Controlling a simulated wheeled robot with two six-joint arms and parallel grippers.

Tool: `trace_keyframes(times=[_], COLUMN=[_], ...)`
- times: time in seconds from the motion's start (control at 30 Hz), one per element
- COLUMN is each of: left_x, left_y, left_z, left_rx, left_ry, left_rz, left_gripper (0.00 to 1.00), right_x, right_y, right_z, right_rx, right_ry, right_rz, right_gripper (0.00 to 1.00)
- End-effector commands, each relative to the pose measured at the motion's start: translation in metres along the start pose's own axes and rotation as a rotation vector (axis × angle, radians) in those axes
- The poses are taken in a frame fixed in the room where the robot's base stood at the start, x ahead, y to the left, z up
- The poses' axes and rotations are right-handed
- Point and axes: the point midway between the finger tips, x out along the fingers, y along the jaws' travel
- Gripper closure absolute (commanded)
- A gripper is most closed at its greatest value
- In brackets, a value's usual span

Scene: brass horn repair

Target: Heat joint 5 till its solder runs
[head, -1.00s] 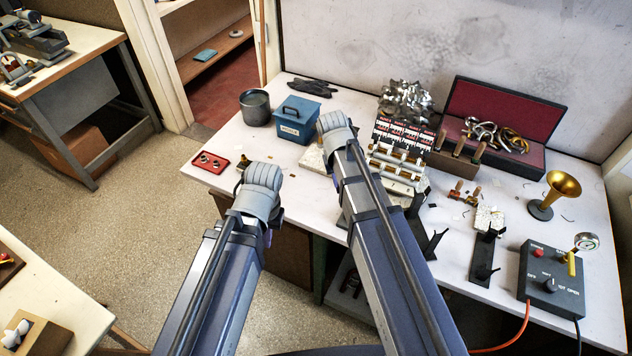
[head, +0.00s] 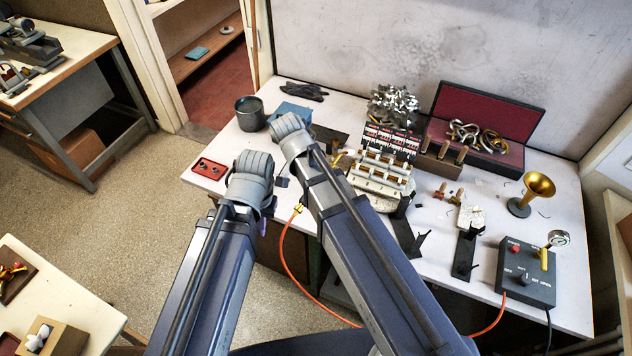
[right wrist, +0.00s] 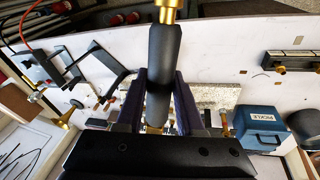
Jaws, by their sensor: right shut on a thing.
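My right gripper (right wrist: 160,100) is shut on a black torch handle (right wrist: 163,65) with brass fittings at both ends. In the head view my right forearm hides most of that gripper. A brass piece (head: 337,158), probably the torch's front end, shows just left of the joint rack (head: 380,178). The rack holds several brass tubes in rows on a pale block. I cannot tell which joint is number 5, and no flame or running solder shows. My left gripper (head: 263,227) hangs at the table's front left edge, mostly hidden by its wrist; its opening is unclear.
An orange hose (head: 288,240) loops in front of the table. A control box (head: 527,272) with a gauge stands at the front right. Black stands (head: 466,250), a brass bell (head: 538,188), a blue pickle box (right wrist: 262,130) and a red tray (head: 210,168) surround the work.

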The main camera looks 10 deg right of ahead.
Motion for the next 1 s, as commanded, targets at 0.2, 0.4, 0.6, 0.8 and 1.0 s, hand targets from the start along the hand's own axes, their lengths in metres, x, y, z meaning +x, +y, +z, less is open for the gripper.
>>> trace_keyframes(times=[0.2,0.4,0.6,0.8,1.0], left_x=[0.008,0.025,0.048,0.072,0.096], left_y=[0.001,0.002,0.004,0.006,0.009], left_z=[-0.001,-0.001,-0.003,-0.004,-0.006], left_rx=[0.001,0.005,0.010,0.014,0.014], left_ry=[0.000,0.000,0.000,0.000,0.000], left_rz=[0.000,-0.001,-0.002,-0.003,-0.003], left_gripper=[1.00,1.00,1.00,1.00,1.00], right_x=[0.008,0.026,0.051,0.076,0.101], right_y=[-0.002,-0.005,-0.011,-0.016,-0.021], right_z=[-0.001,-0.005,-0.011,-0.018,-0.024], right_rx=[-0.001,-0.002,-0.001,-0.002,-0.002], right_ry=[0.000,0.000,0.000,0.000,0.000], right_rz=[0.000,0.000,0.001,0.000,0.000], right_gripper=[1.00,1.00,1.00,1.00,1.00])
